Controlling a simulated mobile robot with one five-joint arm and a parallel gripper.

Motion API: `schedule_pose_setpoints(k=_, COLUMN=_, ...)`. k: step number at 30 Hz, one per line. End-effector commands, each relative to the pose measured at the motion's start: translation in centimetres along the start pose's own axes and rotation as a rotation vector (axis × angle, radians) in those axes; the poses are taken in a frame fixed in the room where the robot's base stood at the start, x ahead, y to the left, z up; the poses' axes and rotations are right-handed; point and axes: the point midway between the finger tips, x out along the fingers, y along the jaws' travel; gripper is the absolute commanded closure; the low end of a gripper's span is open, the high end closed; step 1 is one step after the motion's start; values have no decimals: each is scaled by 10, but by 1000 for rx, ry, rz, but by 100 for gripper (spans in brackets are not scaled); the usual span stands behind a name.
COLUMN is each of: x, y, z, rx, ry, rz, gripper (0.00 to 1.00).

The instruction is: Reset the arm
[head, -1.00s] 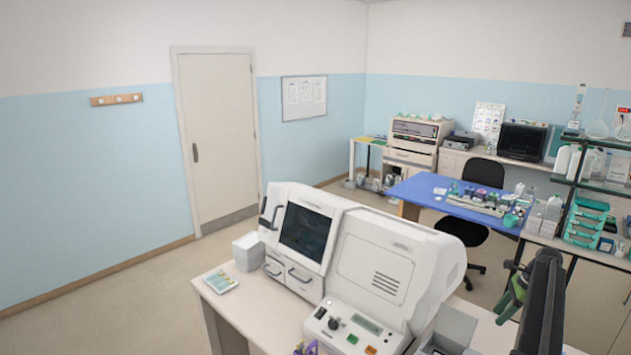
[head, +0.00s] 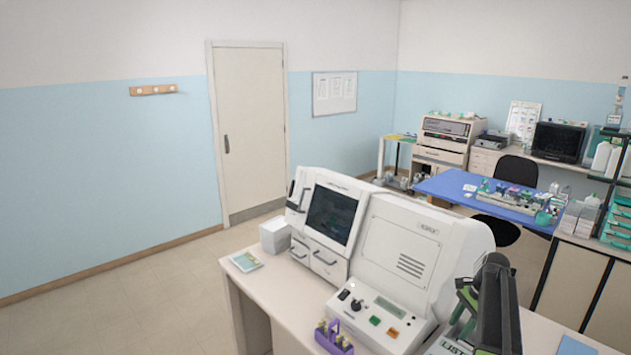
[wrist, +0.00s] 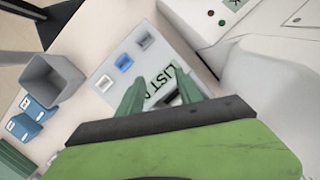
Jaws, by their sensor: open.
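My gripper (wrist: 162,95) is open in the wrist view, with two green fingers apart and nothing between them. It points down over a pale panel (wrist: 118,68) with blue and grey slots and dark "LIST" lettering, at a height I cannot tell. In the head view my dark and green arm (head: 490,305) is at the lower right, partly cut off by the frame edge, and the fingertips are hard to make out.
A large white machine (head: 400,250) stands on the bench beside my arm. A purple holder (head: 333,338) is at the bench front. A grey open box (wrist: 52,80) and blue items (wrist: 35,112) lie left in the wrist view. Floor near the door (head: 252,130) is clear.

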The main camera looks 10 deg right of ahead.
Motion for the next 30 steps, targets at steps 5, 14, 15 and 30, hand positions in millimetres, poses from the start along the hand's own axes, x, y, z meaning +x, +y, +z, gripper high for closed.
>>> schedule_pose_setpoints(k=5, x=101, y=9, z=132, rx=-454, ry=48, rz=72, gripper=58)
schedule_pose_setpoints(k=14, x=225, y=76, z=313, rx=-1272, ry=116, rz=205, gripper=58)
schedule_pose_setpoints(k=15, x=233, y=84, z=326, rx=-1348, ry=121, rz=219, gripper=58)
schedule_pose_setpoints(k=30, x=245, y=98, z=358, rx=-1521, ry=131, rz=249, gripper=58)
